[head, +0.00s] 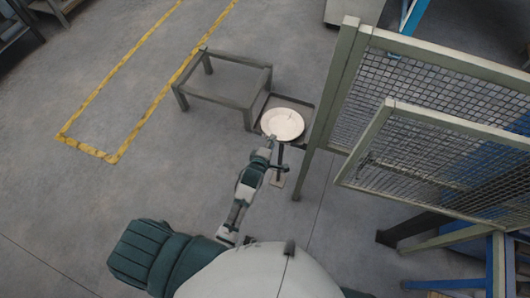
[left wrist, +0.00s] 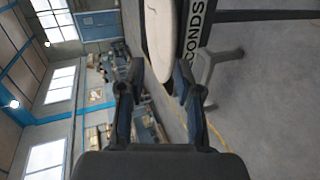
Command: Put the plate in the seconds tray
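My left gripper (head: 273,143) is at the plate's near rim. In the left wrist view its fingers (left wrist: 160,68) stand apart, one on each side of the rim, seemingly not pressed on it. My right gripper is not in view.
A low grey frame table (head: 226,85) stands left of the tray. Mesh guard panels (head: 430,95) on posts rise close on the right. Yellow floor lines (head: 112,155) mark the left, where the floor is open.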

